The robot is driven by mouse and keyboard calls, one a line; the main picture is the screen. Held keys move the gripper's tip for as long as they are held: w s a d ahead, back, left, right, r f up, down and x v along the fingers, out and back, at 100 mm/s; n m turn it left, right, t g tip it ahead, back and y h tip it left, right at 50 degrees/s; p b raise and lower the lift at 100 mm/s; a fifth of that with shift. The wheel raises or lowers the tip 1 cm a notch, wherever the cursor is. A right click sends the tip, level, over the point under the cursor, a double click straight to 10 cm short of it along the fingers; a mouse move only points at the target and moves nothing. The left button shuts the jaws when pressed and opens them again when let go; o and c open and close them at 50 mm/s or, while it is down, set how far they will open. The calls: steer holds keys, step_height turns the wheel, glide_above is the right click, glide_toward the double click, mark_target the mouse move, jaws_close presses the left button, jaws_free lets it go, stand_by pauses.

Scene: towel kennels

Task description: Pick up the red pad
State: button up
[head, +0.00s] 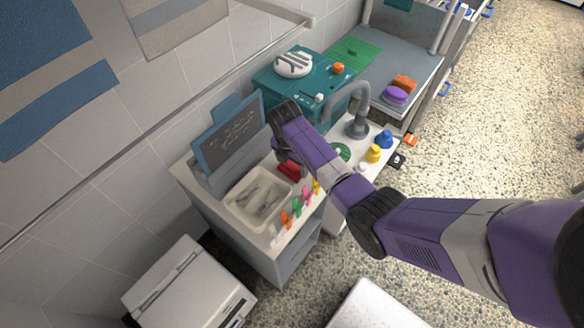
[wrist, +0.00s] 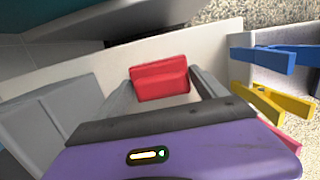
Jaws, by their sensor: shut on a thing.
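The red pad (wrist: 160,82) is a small red block with a raised edge. In the wrist view it sits between the two grey fingers of my gripper (wrist: 163,92), which are shut on it. I cannot tell whether the pad still touches the counter.
A cream tray (head: 233,205) with metal tools stands left of the pad. Coloured clips (head: 296,208) line the counter's front edge. A chalkboard sign (head: 231,142) stands behind. A grey faucet (head: 358,123) and bottles, one yellow (head: 374,153), are to the right.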

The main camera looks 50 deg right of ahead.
steer(key=shift+r, duration=5.05)
